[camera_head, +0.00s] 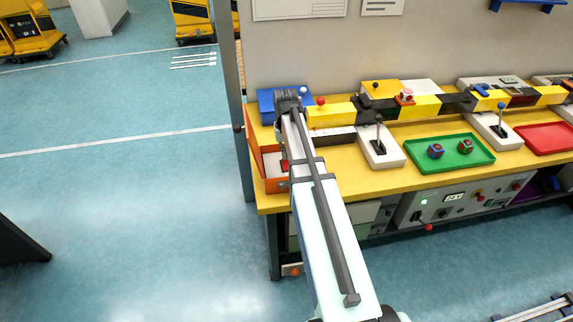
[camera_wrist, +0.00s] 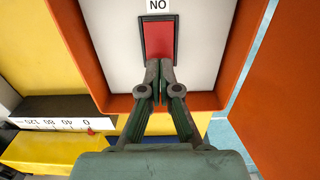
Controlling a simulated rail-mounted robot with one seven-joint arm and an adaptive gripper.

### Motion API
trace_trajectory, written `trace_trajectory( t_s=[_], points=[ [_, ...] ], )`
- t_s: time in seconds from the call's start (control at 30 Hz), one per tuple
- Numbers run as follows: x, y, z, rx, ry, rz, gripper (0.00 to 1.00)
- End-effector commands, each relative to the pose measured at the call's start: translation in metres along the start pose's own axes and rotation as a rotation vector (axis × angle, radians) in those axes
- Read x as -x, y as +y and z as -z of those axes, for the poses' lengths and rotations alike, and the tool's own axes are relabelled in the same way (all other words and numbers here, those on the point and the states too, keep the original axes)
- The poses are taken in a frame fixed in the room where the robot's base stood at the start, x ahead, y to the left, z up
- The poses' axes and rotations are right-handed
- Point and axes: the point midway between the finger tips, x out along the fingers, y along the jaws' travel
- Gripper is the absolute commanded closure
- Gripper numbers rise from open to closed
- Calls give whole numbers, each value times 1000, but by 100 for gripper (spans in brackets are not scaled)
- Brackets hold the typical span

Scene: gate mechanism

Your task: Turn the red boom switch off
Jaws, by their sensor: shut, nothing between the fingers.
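The red boom switch (camera_wrist: 160,36) is a red rocker in a dark frame on a white panel, with a "NO" label (camera_wrist: 159,5) above it in the wrist view. My gripper (camera_wrist: 159,64) is shut and empty. Its fingertips overlap the lower edge of the switch in the picture; I cannot tell whether they touch it. In the head view a small part of the red switch (camera_head: 284,165) shows beside my arm, inside the orange box (camera_head: 272,186) at the table's left end. My gripper is mostly hidden there behind my arm.
Orange walls (camera_wrist: 283,95) rise around the white panel. A ruler strip (camera_wrist: 50,123) and a yellow block (camera_wrist: 45,152) lie at lower left in the wrist view. The yellow table (camera_head: 350,183) also holds a green tray (camera_head: 450,166) and lever boxes (camera_head: 380,152) to the right.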

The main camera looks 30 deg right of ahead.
Motion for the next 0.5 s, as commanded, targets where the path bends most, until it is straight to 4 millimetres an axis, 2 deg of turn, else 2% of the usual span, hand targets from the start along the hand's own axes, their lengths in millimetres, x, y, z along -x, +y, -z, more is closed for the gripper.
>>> trace_trajectory(
  t_s=[0.5],
  points=[
    [-7, 0, 0, 0, 0, 0, 100]
  ],
)
